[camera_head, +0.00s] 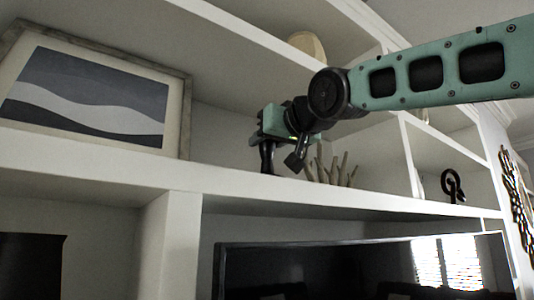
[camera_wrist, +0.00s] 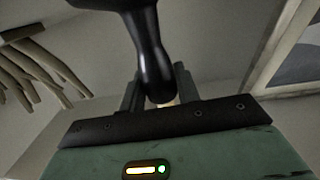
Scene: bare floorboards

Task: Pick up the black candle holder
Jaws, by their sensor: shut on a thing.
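The black candle holder (camera_head: 267,157) is a slim, dark, glossy piece standing upright at the shelf, left of a branching ornament. In the wrist view the candle holder (camera_wrist: 150,50) runs down between my fingers and widens at the top edge of the picture. My gripper (camera_head: 268,143) is at the upper part of the holder, seen from the side. In the wrist view my gripper (camera_wrist: 158,88) has one finger on each side of the holder and is shut on it. I cannot tell whether its base touches the shelf.
The branching ornament (camera_head: 333,170) stands close on the right, and shows in the wrist view (camera_wrist: 38,65). A framed picture (camera_head: 95,90) leans at left. The white shelf (camera_head: 120,172) has dividers. A black ornament (camera_head: 453,186) stands farther right. A television (camera_head: 360,265) is below.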

